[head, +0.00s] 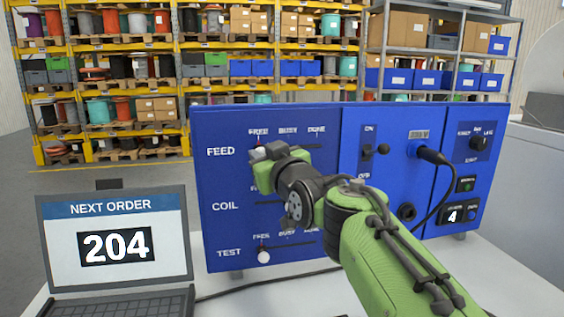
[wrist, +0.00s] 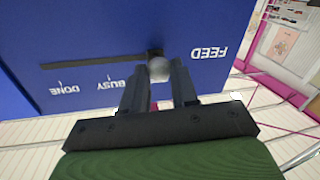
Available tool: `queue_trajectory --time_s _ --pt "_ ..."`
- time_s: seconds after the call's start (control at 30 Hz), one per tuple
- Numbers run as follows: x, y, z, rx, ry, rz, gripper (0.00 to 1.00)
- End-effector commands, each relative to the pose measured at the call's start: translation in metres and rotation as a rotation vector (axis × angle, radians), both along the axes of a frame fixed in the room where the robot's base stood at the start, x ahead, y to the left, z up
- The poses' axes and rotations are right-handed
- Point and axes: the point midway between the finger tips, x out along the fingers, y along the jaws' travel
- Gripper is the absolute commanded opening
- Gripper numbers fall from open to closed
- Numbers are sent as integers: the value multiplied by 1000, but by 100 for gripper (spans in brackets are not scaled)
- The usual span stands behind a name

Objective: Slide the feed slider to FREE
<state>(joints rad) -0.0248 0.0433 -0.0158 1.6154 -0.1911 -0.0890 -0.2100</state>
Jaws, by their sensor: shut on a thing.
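The blue panel (head: 330,115) has a FEED row with FREE, BUSY and DONE marks. The feed slider's pale round knob (wrist: 159,69) is between the fingers of my gripper (wrist: 158,84) in the wrist view, where the panel appears upside down. The knob is at the end of its slot (wrist: 95,61) nearest the FEED label, beyond BUSY. The FREE mark is hidden there by a finger. In the head view my gripper (head: 264,153) is just below the FREE mark (head: 258,132), at the slot's left end.
My arm covers much of the COIL row. The TEST slider's white knob (head: 263,257) is under FREE. A toggle (head: 375,150), a plugged cable (head: 430,155) and a dial (head: 479,143) are to the right. A laptop (head: 117,245) showing NEXT ORDER 204 stands at left.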

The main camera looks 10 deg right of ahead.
Motion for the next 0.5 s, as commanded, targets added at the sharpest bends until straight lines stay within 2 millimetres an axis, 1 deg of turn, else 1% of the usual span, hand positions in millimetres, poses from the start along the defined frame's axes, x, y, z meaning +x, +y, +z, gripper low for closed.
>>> queue_trajectory --time_s 0.13,0.4,0.43,0.5 --pt "0 5 -1 1 3 0 0" --pt "0 7 0 1 3 4 0" --pt "0 7 0 1 3 4 33" --pt "0 7 0 1 3 4 44"
